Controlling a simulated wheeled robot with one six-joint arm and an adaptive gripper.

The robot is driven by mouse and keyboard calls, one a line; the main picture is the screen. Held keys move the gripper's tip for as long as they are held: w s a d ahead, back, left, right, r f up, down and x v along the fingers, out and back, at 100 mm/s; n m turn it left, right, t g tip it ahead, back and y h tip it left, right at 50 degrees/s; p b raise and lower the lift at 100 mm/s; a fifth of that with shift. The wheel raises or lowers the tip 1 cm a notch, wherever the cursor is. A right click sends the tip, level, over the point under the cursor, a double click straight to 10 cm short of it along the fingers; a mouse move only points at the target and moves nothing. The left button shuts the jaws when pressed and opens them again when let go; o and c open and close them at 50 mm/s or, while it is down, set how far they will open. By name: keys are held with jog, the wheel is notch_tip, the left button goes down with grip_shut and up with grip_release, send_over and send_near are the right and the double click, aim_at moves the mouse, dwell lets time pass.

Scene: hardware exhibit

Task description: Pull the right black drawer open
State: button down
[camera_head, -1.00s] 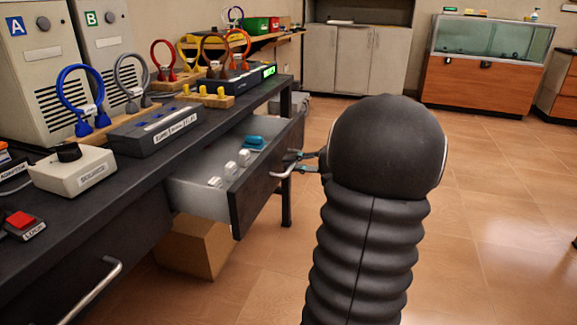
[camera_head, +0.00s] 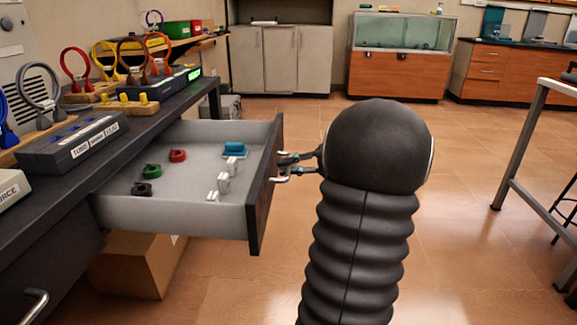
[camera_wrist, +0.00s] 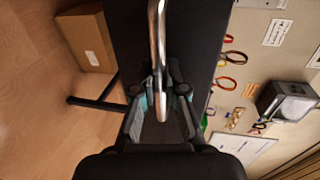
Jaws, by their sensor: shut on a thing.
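The right black drawer (camera_head: 265,190) stands well out from the dark bench, with its pale grey inside showing. In it lie a black piece (camera_head: 142,188), a green piece (camera_head: 152,171), a red piece (camera_head: 177,155), a blue piece (camera_head: 235,149) and several white blocks (camera_head: 223,182). My gripper (camera_head: 284,168) is at the outer side of the drawer front, shut on its metal handle. In the wrist view the handle (camera_wrist: 157,50) runs between the fingers (camera_wrist: 160,95). Part of the handle is hidden by the fingers in the head view.
The dark bench (camera_head: 75,165) carries a grey device (camera_head: 70,143) and several coloured rings. A cardboard box (camera_head: 135,265) stands on the floor below the drawer. Another handle (camera_head: 35,305) shows at lower left. Floor (camera_head: 460,200) right of my arm is clear up to a table (camera_head: 525,150).

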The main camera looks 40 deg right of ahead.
jog(key=c, duration=1.2)
grip_release()
jog(key=v, duration=1.2)
